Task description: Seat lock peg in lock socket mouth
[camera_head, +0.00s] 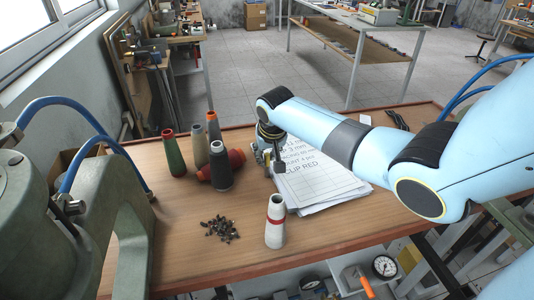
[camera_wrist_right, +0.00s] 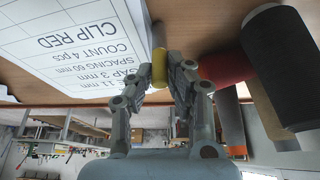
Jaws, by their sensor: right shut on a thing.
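My right gripper (camera_head: 272,160) is over the wooden table at the left edge of the white papers. In the right wrist view its fingers (camera_wrist_right: 161,80) are shut on a small yellow cylindrical piece (camera_wrist_right: 160,62). I cannot tell for certain whether this piece is the lock peg. Its far end reaches toward the table surface, and I cannot tell whether it touches it. No lock socket mouth can be made out in either view. My left gripper is not in view.
White printed papers (camera_head: 318,180) lie right of the gripper. Several thread cones, including a dark one (camera_head: 221,168), and a red cone lying on its side (camera_head: 236,160) are close left. A white cone with a red band (camera_head: 275,225) and dark bits (camera_head: 221,229) are nearer. Green machinery (camera_head: 130,215) stands left.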

